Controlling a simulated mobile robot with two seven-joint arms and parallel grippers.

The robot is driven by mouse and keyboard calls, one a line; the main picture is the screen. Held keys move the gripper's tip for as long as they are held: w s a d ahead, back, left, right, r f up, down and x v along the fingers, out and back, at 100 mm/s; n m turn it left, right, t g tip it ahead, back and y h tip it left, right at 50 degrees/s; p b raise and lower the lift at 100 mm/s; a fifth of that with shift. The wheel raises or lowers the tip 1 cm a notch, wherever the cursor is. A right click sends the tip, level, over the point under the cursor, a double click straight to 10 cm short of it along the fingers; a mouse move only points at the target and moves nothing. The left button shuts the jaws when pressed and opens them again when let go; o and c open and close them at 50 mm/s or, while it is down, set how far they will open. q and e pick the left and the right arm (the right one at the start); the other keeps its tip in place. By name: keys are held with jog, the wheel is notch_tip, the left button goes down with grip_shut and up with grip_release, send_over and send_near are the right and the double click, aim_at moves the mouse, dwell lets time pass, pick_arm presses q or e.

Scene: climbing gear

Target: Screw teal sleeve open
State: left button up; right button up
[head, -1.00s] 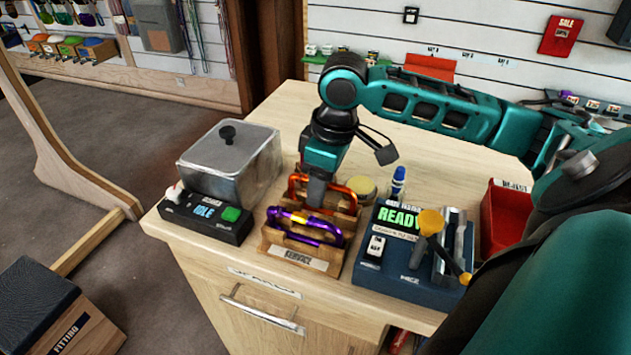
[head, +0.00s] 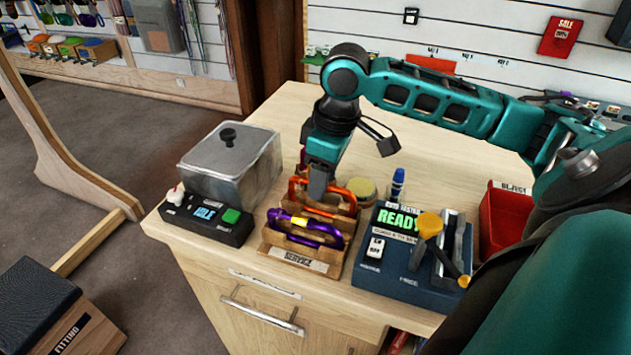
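My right gripper (head: 318,195) points down into the wooden service tray (head: 294,258), at its rear rows. Its fingertips are small and hidden among the carabiners, so I cannot tell whether they hold anything. An orange carabiner (head: 346,194) lies in the rear part of the tray, right by the fingers. A purple carabiner (head: 325,230) with a yellow sleeve lies in the front row, in front of the gripper. I cannot make out a teal sleeve; the gripper covers part of the orange carabiner. My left gripper is out of view.
A lidded grey metal box (head: 232,165) and a black device reading IDLE (head: 205,220) stand left of the tray. A dark blue READY device (head: 395,268) with a yellow-knobbed lever stands right, beside a red bin (head: 505,222). A blue marker (head: 397,184) stands behind it.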

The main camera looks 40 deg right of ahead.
jog(key=shift+r, duration=0.7)
jog(key=shift+s+a, duration=0.3)
jog(key=shift+a, duration=0.3)
jog(key=shift+f, duration=0.1)
jog(key=shift+f+b, duration=0.4)
jog(key=shift+f, duration=0.95)
jog(key=shift+w+d+p, duration=0.3)
jog(key=shift+d+p, duration=0.05)
jog(key=shift+d, duration=0.25)
jog(key=shift+r, duration=0.25)
